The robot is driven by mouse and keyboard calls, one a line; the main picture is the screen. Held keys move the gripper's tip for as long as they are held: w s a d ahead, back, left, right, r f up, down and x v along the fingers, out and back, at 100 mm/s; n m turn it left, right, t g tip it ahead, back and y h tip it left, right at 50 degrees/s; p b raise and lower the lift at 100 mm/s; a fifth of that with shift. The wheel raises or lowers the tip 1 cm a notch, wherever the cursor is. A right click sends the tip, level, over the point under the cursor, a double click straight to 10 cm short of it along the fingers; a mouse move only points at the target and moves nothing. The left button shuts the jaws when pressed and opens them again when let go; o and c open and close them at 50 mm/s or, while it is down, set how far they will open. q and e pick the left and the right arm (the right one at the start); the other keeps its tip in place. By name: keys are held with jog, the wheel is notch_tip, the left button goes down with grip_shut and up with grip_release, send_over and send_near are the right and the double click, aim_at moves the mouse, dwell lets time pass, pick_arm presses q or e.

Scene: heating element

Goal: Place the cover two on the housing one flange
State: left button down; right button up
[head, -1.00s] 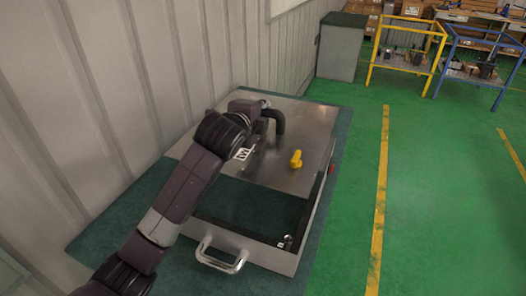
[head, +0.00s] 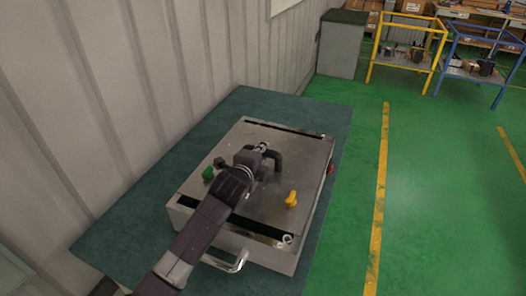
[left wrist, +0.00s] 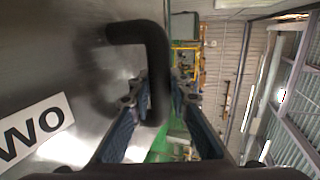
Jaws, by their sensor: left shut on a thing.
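The cover two (head: 262,205), a flat grey metal plate, lies over the top of the housing one (head: 268,254), a metal box on the table. Dark strips of the box show along the cover's back and front edges. Whether the cover touches the flange cannot be told. The black bent handle (head: 278,161) stands up from the cover. My left gripper (head: 264,160) is at the handle; in the left wrist view the fingers (left wrist: 158,100) are shut on the handle (left wrist: 150,35). A label (left wrist: 35,130) ending in "WO" shows on the plate. My right gripper is not in view.
The green table (head: 110,225) is clear at the left, against a ribbed wall (head: 130,90).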

pick_arm(q)
jog(key=c, duration=2.1)
grip_release()
jog(key=o, duration=0.3)
jog(key=shift+s, duration=0.1)
jog(key=b+v, duration=0.1)
jog(key=v, duration=1.1)
jog(key=shift+r+b, duration=0.15)
jog(key=shift+b, duration=0.15)
